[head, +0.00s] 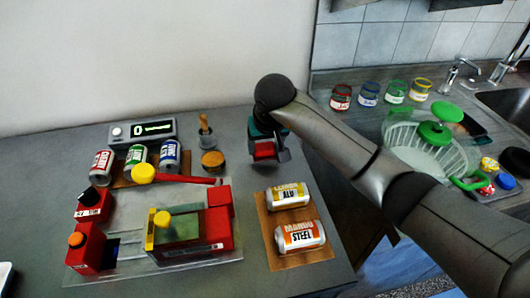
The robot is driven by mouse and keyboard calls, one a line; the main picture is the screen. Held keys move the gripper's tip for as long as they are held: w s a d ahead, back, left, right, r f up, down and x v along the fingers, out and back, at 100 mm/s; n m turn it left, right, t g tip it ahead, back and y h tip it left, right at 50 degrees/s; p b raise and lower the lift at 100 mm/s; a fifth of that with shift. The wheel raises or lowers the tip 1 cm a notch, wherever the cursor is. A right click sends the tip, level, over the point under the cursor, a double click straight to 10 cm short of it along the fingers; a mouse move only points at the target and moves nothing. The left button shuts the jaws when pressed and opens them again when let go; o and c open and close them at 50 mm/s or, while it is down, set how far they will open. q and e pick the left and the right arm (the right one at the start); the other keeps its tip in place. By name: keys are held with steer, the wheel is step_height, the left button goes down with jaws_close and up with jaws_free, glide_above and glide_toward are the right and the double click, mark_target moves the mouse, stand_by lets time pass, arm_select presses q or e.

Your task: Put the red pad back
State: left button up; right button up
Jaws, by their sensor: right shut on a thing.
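My right gripper (268,143) points down above the back of the counter and is shut on the red pad (264,149). Only part of the pad shows between the fingers. The gripper is right of a round brown-topped jar (213,161) and behind a brown board (269,244) that bears two cans. I cannot tell how high the pad is above the counter. My left gripper is not in view.
A red device (219,221) with a yellow knob and red lever stands on a clear tray (165,277). Behind are three cans and a display box (143,132). A wooden-handled stamp (206,132) stands near the gripper. Jars, a colander (425,155) and sink are right.

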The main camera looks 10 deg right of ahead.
steer(key=shift+f, duration=1.05)
steer(key=shift+f, duration=0.25)
steer(key=o, duration=1.2)
steer(key=shift+r, duration=0.1)
steer(key=shift+r, duration=0.1)
steer(key=shift+r, duration=0.25)
steer(key=p+v, duration=0.2)
steer(key=v, duration=0.9)
steer(key=shift+s+r, duration=0.2)
steer(key=shift+r, duration=0.1)
